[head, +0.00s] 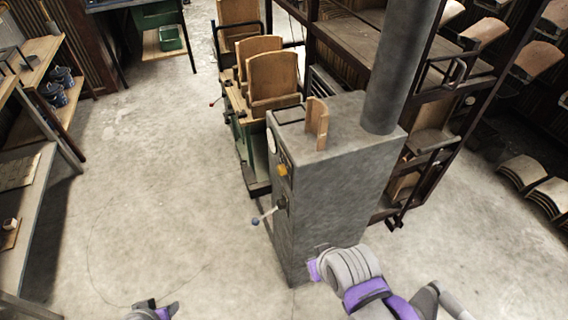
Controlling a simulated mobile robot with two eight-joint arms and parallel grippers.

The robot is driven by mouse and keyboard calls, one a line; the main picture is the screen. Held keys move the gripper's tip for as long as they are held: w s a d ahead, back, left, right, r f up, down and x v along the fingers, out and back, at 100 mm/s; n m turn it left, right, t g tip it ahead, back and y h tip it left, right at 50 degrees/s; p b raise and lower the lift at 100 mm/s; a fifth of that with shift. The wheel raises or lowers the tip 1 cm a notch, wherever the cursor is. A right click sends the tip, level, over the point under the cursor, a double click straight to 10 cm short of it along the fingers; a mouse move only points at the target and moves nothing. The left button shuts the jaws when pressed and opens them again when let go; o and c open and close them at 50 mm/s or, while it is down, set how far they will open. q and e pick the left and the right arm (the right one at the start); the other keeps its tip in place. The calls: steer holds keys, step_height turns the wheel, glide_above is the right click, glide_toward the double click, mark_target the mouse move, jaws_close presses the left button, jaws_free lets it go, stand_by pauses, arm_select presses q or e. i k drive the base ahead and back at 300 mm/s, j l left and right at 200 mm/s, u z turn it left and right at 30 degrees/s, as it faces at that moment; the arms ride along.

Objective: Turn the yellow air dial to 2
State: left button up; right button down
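The yellow air dial (283,170) is on the left-facing side of a tall grey metal cabinet (335,190), near its top. It shows small and edge-on, so its setting cannot be read. My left gripper (150,304) is at the bottom edge of the head view, low and left of the cabinet, well apart from the dial. Its fingers are too small and cut off to tell open from shut. My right arm comes in at the bottom right. Its purple and grey end (314,268) is in front of the cabinet's lower part, below the dial; its fingers cannot be made out.
A thick pipe (398,70) rises from the cabinet. Wooden chair-like panels (272,78) stand behind. Shelves (30,200) line the left; the floor between is clear.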

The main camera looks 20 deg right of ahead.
mark_target(282, 169)
steer(key=i+j+z, duration=0.35)
steer(key=j, duration=0.2)
steer(key=i+j+z, duration=0.15)
steer(key=j, duration=0.2)
steer(key=i+j+z, duration=0.2)
steer(key=k+j, duration=0.05)
steer(key=j, duration=0.05)
